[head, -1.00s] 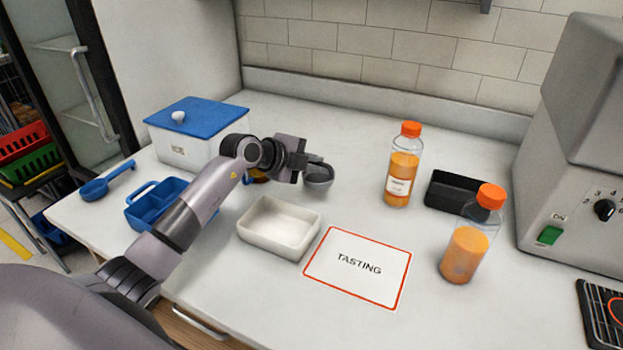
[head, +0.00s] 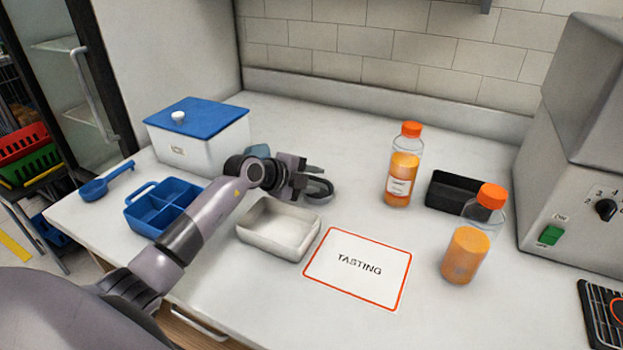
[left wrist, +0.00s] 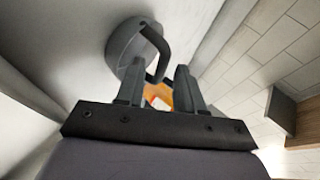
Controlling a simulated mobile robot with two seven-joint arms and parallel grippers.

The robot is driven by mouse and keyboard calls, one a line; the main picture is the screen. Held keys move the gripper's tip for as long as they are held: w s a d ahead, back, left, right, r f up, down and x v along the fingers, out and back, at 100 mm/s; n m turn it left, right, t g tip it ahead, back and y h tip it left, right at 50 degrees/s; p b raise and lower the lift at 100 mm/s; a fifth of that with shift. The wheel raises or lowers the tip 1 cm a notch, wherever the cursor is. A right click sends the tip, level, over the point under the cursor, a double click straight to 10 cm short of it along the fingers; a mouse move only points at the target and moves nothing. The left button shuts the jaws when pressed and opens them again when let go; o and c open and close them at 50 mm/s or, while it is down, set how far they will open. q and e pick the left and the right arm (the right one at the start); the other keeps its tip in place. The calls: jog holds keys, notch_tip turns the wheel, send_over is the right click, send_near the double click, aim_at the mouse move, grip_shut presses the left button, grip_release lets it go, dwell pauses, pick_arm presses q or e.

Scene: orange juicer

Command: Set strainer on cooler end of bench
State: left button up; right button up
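The strainer (head: 319,191) is a small dark grey round thing just right of the white tray's back corner, beside my left gripper (head: 305,178). In the left wrist view the strainer (left wrist: 128,52) shows its round body, and its curved handle runs in between the fingertips of my left gripper (left wrist: 160,75). The fingers are a little apart and appear to hold the handle; the exact contact is unclear. Whether the strainer touches the bench is unclear. The cooler (head: 185,153), white with a blue lid, stands at the bench's back left. My right gripper is not in view.
A blue divided caddy (head: 142,215) and blue scoop (head: 95,189) lie at the left. A white tray (head: 262,246) and tasting card (head: 340,287) are in front. Two orange-capped juice bottles (head: 402,188) (head: 466,257), a black bin (head: 445,190) and a grey machine (head: 575,150) stand right.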

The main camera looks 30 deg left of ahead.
pick_arm(q)
jog(key=shift+r, duration=0.15)
jog(key=v, duration=1.2)
jog(key=shift+p, duration=0.45)
